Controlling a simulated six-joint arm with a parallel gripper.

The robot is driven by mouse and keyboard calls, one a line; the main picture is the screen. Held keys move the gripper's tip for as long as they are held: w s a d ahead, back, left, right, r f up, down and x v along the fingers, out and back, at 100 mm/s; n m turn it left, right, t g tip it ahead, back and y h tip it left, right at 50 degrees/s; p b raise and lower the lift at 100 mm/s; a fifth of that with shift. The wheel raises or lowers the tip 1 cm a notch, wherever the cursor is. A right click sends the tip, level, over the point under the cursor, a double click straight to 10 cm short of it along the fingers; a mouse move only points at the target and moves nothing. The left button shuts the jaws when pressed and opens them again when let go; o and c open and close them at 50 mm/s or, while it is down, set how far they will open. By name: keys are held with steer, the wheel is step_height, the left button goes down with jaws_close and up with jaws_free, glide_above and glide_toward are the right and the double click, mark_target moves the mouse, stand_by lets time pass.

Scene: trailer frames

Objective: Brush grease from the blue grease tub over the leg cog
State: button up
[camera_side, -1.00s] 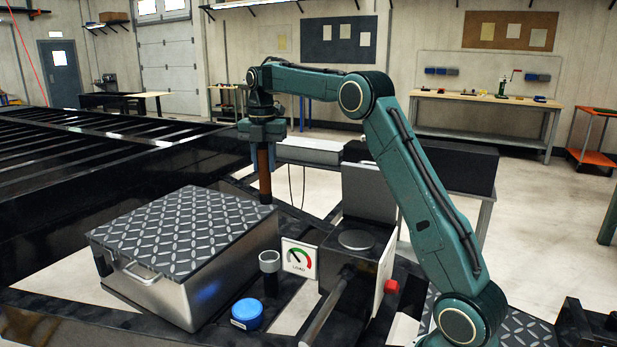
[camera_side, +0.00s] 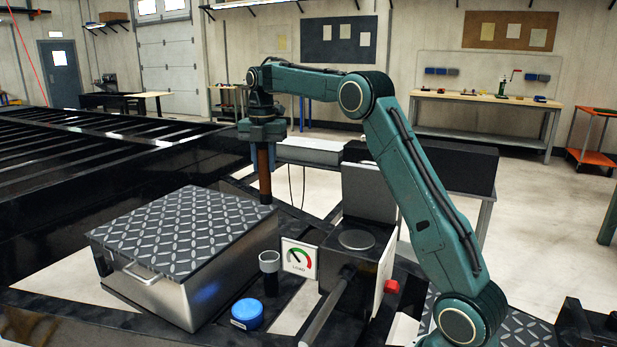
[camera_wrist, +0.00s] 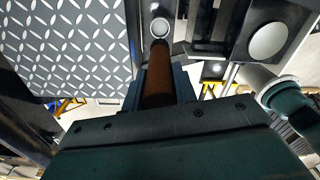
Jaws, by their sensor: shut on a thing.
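My gripper (camera_side: 263,143) is shut on an upright brown rod, which looks like the brush handle (camera_side: 265,178). The rod hangs down behind the chequer-plate box, and no bristles can be made out. In the wrist view the brown handle (camera_wrist: 160,80) runs forward between my fingers (camera_wrist: 159,92). The blue grease tub (camera_side: 247,314) sits on the dark frame at the front, in front of the box's right side and well apart from my gripper. I cannot make out a toothed leg cog in either view.
A metal box with a chequer-plate lid (camera_side: 185,228) stands left of the tub. A grey-rimmed cup on a post (camera_side: 269,262) stands behind the tub. A load gauge (camera_side: 299,258) and a dark housing with a round cap (camera_side: 356,240) are to the right.

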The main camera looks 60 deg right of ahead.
steer(key=shift+f, duration=0.1)
steer(key=a+f, duration=0.6)
steer(key=f, duration=0.3)
steer(key=a+f, duration=0.6)
steer(key=f, duration=0.4)
steer(key=shift+f, duration=0.2)
steer(key=shift+f, duration=0.1)
steer(key=shift+f, duration=2.8)
steer(key=shift+f, duration=0.75)
stand_by(0.3)
step_height(320, 180, up, 7)
stand_by(1.1)
